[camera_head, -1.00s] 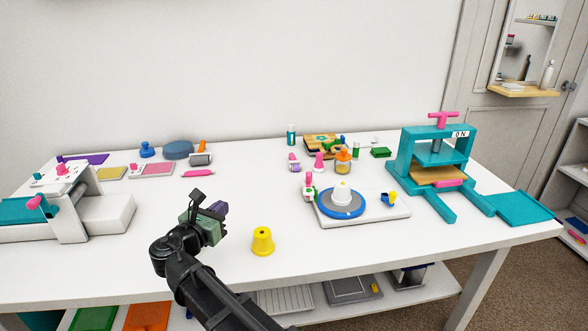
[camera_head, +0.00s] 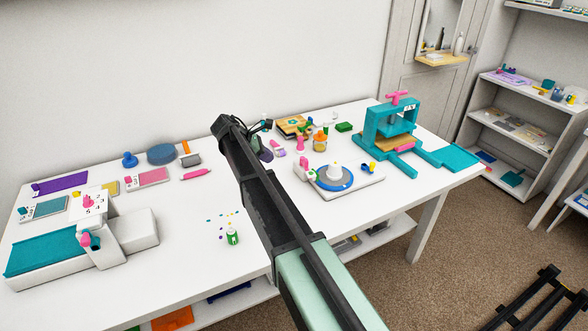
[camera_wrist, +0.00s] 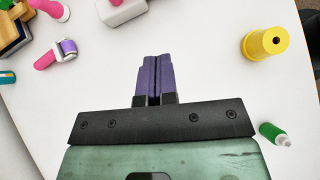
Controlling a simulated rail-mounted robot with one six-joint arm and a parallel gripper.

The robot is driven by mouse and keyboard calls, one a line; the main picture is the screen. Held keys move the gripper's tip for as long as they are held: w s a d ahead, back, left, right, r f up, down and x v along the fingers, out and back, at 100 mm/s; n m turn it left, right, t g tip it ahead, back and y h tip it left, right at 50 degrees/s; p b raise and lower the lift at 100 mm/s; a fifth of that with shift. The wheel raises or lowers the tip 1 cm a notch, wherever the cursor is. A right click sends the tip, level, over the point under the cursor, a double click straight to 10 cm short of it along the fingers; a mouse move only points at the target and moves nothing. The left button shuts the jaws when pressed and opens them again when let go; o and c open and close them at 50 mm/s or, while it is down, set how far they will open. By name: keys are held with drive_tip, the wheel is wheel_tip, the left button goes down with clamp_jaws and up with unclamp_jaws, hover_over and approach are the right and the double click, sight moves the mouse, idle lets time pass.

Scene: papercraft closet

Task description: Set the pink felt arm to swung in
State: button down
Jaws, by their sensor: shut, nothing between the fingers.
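A round turntable with a blue rim (camera_head: 334,177) stands on a white base board right of my arm in the head view. A small white block with pink and green parts (camera_head: 303,169) stands at its left edge. The pink part there looks like the felt arm, but it is too small to tell how it is turned. In the wrist view a white block with a pink top (camera_wrist: 121,10) is cut off at the top edge. My gripper (camera_head: 265,150) is over the table, left of the turntable; its purple fingers (camera_wrist: 154,78) are together and empty.
A pink-handled roller (camera_wrist: 55,55) lies to the left. A teal press (camera_head: 392,130) stands beyond the turntable.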

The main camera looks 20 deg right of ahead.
sight(306, 167)
drive_tip(key=b+x, duration=0.3)
drive_tip(key=x, duration=0.2)
drive_tip(key=b+x, duration=0.4)
drive_tip(key=x, duration=0.1)
drive_tip(key=shift+a+f, duration=0.2)
drive_tip(key=d, duration=0.4)
drive_tip(key=shift+s+d+r, duration=0.15)
drive_tip(key=shift+s+r, duration=0.1)
drive_tip(key=shift+s, duration=0.15)
drive_tip(key=shift+s+n, duration=0.1)
drive_tip(key=shift+n, duration=0.2)
